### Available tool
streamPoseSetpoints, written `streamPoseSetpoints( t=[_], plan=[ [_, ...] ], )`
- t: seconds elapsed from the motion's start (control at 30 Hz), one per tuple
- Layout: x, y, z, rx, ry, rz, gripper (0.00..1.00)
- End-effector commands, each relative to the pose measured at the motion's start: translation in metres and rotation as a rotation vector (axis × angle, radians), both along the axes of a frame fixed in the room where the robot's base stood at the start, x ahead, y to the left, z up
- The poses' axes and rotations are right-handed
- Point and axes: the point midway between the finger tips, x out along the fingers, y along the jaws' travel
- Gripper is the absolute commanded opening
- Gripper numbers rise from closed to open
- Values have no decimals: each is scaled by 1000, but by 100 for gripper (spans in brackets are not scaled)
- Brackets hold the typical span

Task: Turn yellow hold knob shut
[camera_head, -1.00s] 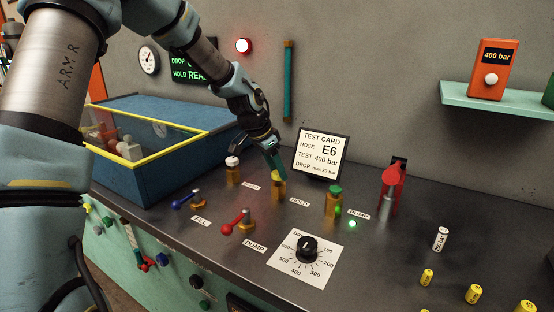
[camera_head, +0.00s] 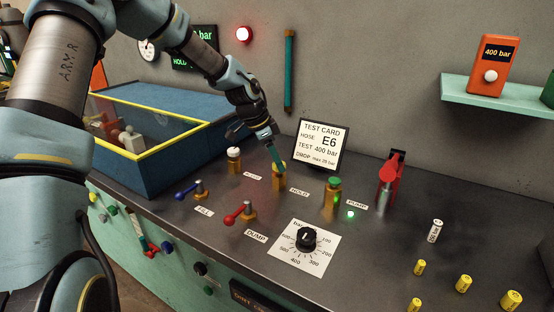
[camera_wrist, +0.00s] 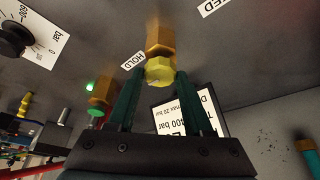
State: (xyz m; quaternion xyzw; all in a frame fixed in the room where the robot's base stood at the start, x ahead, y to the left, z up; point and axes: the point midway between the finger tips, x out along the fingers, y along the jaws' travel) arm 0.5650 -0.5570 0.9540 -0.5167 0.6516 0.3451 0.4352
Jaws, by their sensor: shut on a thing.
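The yellow hold knob (camera_wrist: 159,71) sits on top of a brass valve body (camera_wrist: 160,38), beside the HOLD label (camera_wrist: 133,60) in the wrist view. In the head view the brass valve body (camera_head: 279,182) stands on the bench, and its knob is mostly hidden by my gripper. My gripper (camera_head: 279,165) comes down on the knob from above. In the wrist view its two dark green fingers (camera_wrist: 153,78) lie on either side of the knob and are shut on it.
A white-knobbed valve (camera_head: 234,160) stands to the left and a green-knobbed valve (camera_head: 332,190) to the right. The test card (camera_head: 318,146) stands close behind. Blue (camera_head: 188,190) and red (camera_head: 239,213) lever valves and a black dial (camera_head: 306,238) are in front.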

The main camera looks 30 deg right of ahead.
Motion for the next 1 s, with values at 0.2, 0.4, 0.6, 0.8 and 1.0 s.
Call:
streamPoseSetpoints(
  t=[0.2, 0.4, 0.6, 0.8, 1.0],
  plan=[
    [0, 0, 0, 1, -1, -1, 58],
    [0, 0, 0, 1, 0, 0, 81],
    [0, 0, 0, 0, 0, 0, 81],
    [2, 5, 11, -2, -3, 2, 81],
    [6, 20, 45, -1, -5, 4, 81]
  ],
)
